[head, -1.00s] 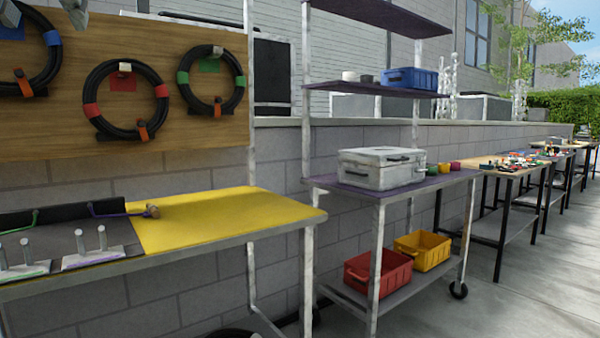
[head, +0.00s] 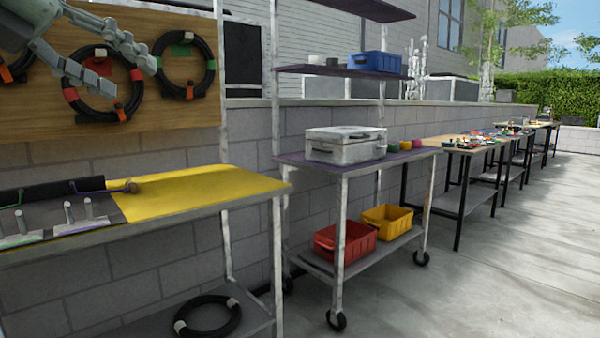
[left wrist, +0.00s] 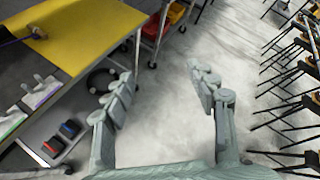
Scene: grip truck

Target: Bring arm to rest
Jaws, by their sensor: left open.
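My left gripper (head: 115,80) shows at the top left of the head view, in front of the wooden board with hanging cable coils. It is open and empty. In the left wrist view its two fingers (left wrist: 165,95) stand wide apart over bare concrete floor, beside the yellow-topped table. It touches nothing that I can see. My right gripper is not in view.
A table with a yellow mat (head: 190,190) stands at left, a black coil (head: 208,316) on its lower shelf. A cart with a white case (head: 345,144), red bin (head: 345,240) and yellow bin (head: 387,221) stands beside it. Concrete floor (head: 510,270) is clear at right.

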